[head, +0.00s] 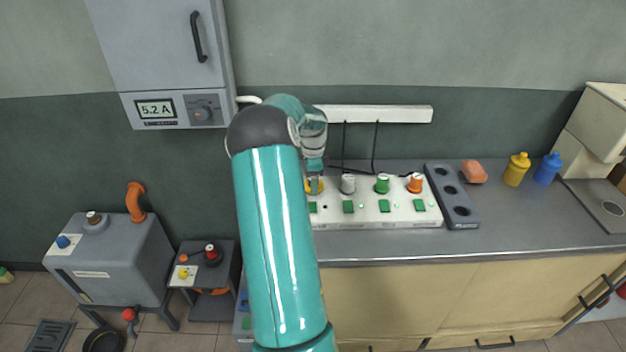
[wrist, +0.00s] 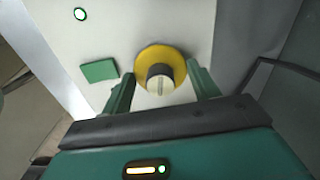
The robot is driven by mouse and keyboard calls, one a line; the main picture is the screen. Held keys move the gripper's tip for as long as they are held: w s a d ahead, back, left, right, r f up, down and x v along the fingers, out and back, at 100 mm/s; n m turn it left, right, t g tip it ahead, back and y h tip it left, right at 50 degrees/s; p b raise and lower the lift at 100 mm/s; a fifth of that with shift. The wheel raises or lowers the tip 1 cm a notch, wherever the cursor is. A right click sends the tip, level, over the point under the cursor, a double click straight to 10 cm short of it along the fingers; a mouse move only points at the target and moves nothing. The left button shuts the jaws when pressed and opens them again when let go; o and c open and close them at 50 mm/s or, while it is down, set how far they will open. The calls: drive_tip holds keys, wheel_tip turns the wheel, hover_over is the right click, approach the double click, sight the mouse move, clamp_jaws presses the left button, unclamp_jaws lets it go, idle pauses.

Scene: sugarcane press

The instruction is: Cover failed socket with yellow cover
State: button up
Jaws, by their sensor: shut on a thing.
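The yellow cover (wrist: 178,58) is a round disc with a pale knob (wrist: 160,82) at its middle. My gripper (wrist: 163,84) has one finger on each side of the knob and is shut on the cover. The cover is over the white socket strip (head: 400,212), at its left end; I cannot tell whether it is fully seated. In the head view my gripper (head: 314,178) points down there, and only a little of the yellow cover shows beside it. The socket under it is hidden. A green switch (wrist: 100,70) and a lit lamp (wrist: 80,14) lie beside it.
Grey (head: 348,184), green (head: 382,184) and orange (head: 415,183) plugs stand in the strip to the right. A wall box (head: 165,60) reads 5.2 A.

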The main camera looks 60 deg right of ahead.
drive_tip(key=shift+f, duration=0.65)
idle(0.3)
drive_tip(key=o, duration=0.7)
drive_tip(key=shift+r, duration=5.55)
